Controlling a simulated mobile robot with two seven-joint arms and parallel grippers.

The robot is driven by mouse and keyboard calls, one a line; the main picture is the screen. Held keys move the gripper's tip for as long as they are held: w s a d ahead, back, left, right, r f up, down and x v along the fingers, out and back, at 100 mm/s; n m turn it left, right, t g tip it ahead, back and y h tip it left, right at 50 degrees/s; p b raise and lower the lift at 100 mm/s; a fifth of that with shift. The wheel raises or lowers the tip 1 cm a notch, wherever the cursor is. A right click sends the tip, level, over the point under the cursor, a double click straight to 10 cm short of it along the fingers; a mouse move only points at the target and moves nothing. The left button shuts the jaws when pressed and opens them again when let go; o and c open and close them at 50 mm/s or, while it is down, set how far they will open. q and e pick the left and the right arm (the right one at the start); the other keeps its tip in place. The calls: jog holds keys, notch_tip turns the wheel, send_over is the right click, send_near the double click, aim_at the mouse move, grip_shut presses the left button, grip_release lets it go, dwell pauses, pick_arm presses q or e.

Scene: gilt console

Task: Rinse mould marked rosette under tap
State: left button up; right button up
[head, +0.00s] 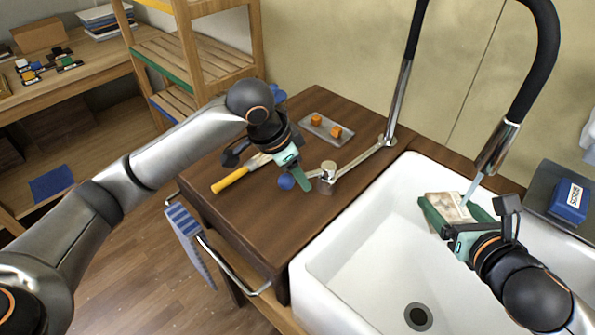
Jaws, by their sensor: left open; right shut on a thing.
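The mould (448,207), a pale beige block, is in my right gripper (456,212) above the white sink (335,250). Its marking is too small to read. The tap has a black hose and a metal spout (495,150) above the mould. A thin pale-blue stream of water (472,188) runs from the spout down to the mould.
A yellow-handled tool (232,180) lies on the counter, with a small tray (345,138) of orange pieces behind it. A blue box (570,201) stands right of the sink. A striped towel (190,240) hangs on the front rail. The drain (418,317) is clear.

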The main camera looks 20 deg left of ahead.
pick_arm(q)
jog(key=v, duration=1.2)
jog(key=shift+w, duration=0.1)
dwell(0.6)
